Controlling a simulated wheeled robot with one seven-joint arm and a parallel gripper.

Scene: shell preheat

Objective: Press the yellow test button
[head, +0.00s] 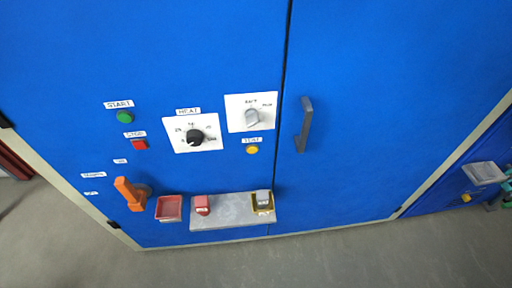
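The yellow test button (252,150) is a small round button on the blue cabinet front, under a white label reading TEST. It sits below the grey selector switch on its white plate (236,113) and left of the cabinet's dark door handle (305,125). Nothing covers the button. My gripper does not show in the head view.
The panel also has a green START button (125,117), a red STOP button (139,145), a black HEAT knob (195,137) and an orange lever (130,194). A grey shelf (232,211) juts out below the test button, beside a red tray (169,208). Grey floor lies in front.

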